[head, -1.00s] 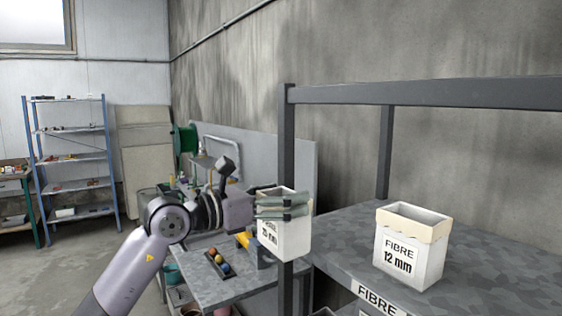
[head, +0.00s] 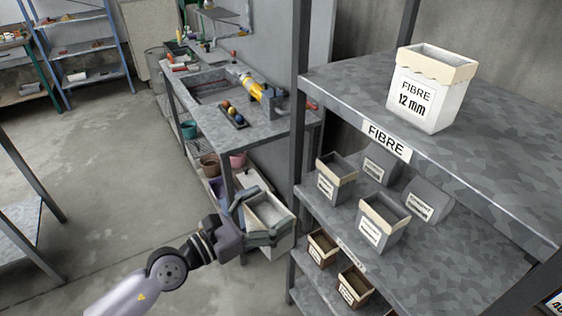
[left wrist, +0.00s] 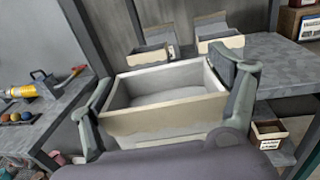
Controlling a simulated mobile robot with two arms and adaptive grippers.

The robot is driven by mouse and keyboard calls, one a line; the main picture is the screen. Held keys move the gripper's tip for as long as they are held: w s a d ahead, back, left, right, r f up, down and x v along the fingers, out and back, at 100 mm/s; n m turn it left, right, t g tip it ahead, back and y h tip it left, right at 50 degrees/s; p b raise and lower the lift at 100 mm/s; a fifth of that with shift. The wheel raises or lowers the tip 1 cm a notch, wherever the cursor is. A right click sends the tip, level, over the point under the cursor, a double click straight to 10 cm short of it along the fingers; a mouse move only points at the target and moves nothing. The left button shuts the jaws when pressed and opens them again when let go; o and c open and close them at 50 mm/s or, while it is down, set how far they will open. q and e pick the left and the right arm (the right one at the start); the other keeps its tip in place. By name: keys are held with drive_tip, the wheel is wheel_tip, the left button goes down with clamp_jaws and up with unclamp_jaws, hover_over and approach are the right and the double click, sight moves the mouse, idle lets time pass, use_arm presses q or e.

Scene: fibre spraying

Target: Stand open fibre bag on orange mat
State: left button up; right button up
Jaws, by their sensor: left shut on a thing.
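My left gripper (head: 262,222) is shut on an open white fibre bag (head: 270,213) with a cream folded rim, held in the air left of the rack. The left wrist view shows the bag (left wrist: 165,92) upright between the two fingers, its top open and pale inside. Its label is hidden in the current views. Another open bag, marked FIBRE 12 mm (head: 425,95), stands on the rack's top shelf. No orange mat shows. My right gripper is not in view.
The rack's top shelf (head: 470,150) has free room right of the 12 mm bag. Lower shelves hold several grey bags (head: 383,220) and small brown ones (head: 355,285). A workbench (head: 205,120) with a yellow tool (head: 246,84) stands behind. Open floor (head: 110,190) lies at left.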

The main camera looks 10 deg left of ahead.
use_arm(q)
drive_tip(key=s+a+f+n+t+y, duration=0.1)
drive_tip(key=s+a+n+y, duration=0.1)
drive_tip(key=s+n+y, duration=0.2)
drive_tip(key=s+a+f+n+t+y+b, duration=0.1)
drive_tip(key=s+a+f+n+t+y, duration=0.1)
drive_tip(key=s+y, duration=0.5)
drive_tip(key=shift+a+f+n+t, duration=0.3)
drive_tip(key=shift+a+n, duration=0.1)
drive_tip(key=shift+n, duration=0.5)
